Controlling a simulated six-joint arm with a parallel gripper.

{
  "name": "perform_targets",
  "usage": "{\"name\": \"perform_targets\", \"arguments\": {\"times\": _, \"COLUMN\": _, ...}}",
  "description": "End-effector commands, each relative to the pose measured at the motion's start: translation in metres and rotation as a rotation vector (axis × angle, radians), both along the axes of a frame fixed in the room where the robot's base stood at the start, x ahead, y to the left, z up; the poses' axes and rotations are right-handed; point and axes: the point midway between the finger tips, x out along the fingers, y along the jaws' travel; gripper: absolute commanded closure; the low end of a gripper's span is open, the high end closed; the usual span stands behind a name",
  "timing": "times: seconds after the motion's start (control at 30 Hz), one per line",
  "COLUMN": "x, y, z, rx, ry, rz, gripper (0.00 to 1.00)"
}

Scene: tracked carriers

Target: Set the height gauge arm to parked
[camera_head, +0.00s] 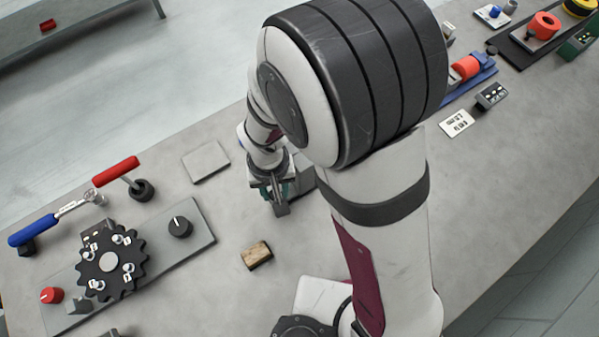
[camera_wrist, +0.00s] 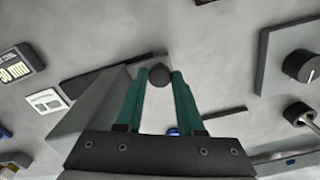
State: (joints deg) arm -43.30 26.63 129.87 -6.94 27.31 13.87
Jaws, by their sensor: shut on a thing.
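My gripper (camera_wrist: 160,76) is shut on a round black knob (camera_wrist: 158,76), with one teal finger on each side of it. In the head view my gripper (camera_head: 279,200) points down over the middle of the bench, and my own arm covers much of that area. A grey upright block (camera_wrist: 85,115), probably part of the height gauge, stands left of the fingers in the wrist view. It shows partly in the head view (camera_head: 303,178), behind my gripper. How the knob joins the gauge arm is hidden, and I cannot tell the arm's setting.
A wooden block (camera_head: 257,255) lies in front of my gripper, and a flat grey plate (camera_head: 206,161) lies to the left. A base plate with a toothed black wheel (camera_head: 108,262) and a dial knob (camera_head: 180,227) is at lower left. A red-handled lever (camera_head: 116,171) stands beyond it.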

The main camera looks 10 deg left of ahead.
Motion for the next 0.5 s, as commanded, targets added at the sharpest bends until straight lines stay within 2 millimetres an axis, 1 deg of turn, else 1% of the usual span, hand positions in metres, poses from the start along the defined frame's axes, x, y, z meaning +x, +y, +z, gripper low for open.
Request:
{"name": "perform_targets", "arguments": {"times": 0.03, "x": -0.007, "y": 0.008, "z": 0.0, "rx": 0.002, "ry": -0.001, "rz": 0.006, "gripper": 1.0}}
{"name": "perform_targets", "arguments": {"times": 0.1, "x": -0.014, "y": 0.015, "z": 0.0, "rx": 0.002, "ry": -0.002, "rz": 0.005, "gripper": 1.0}}
{"name": "perform_targets", "arguments": {"times": 0.2, "x": -0.02, "y": 0.021, "z": 0.0, "rx": 0.002, "ry": -0.002, "rz": 0.003, "gripper": 1.0}}
{"name": "perform_targets", "arguments": {"times": 0.5, "x": -0.023, "y": 0.024, "z": 0.0, "rx": 0.003, "ry": 0.0, "rz": -0.001, "gripper": 1.0}}
